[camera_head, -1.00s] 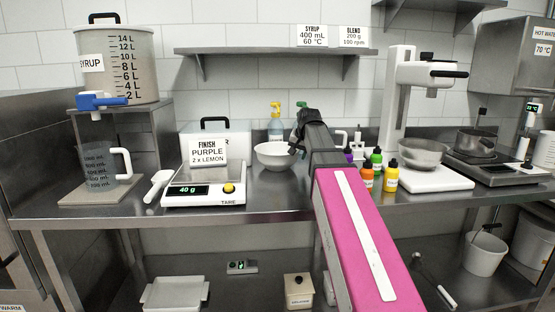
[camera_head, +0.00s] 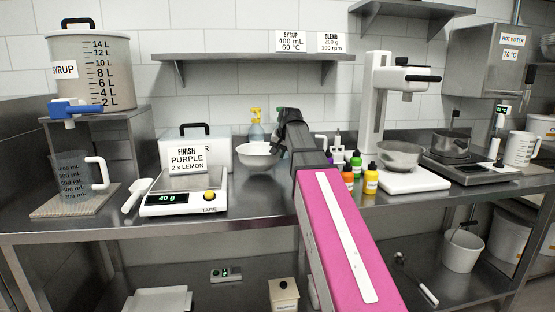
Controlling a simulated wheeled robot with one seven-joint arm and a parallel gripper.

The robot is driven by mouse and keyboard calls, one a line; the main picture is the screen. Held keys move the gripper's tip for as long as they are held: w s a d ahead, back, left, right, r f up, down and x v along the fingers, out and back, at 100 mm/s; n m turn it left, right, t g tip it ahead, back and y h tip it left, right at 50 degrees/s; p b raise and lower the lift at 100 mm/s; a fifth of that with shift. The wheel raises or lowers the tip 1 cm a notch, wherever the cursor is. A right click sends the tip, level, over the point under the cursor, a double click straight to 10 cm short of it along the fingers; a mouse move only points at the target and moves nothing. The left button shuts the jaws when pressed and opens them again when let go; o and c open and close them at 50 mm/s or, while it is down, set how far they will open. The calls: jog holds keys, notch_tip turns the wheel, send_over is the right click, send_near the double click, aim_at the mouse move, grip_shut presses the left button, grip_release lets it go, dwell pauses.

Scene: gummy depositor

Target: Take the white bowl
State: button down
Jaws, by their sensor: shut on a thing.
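The white bowl (camera_head: 256,156) is at the middle of the counter, just right of the white box behind the scale. It appears to be a little above the counter top. My gripper (camera_head: 279,150) is at the bowl's right rim and is shut on it. My dark wrist and pink arm hide part of the counter to the right of the bowl. The fingertips are small and partly hidden.
A scale (camera_head: 184,197) reading 40 g stands left of the bowl, with a white scoop (camera_head: 135,196) beside it. A spray bottle (camera_head: 256,128) is behind the bowl. Several coloured bottles (camera_head: 371,178) and a mixer (camera_head: 393,110) stand to the right.

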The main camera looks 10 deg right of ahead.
jog(key=r, duration=0.9)
jog(key=shift+d+r, duration=0.25)
jog(key=shift+r, duration=0.05)
jog(key=d, duration=1.9)
jog(key=shift+f, duration=0.15)
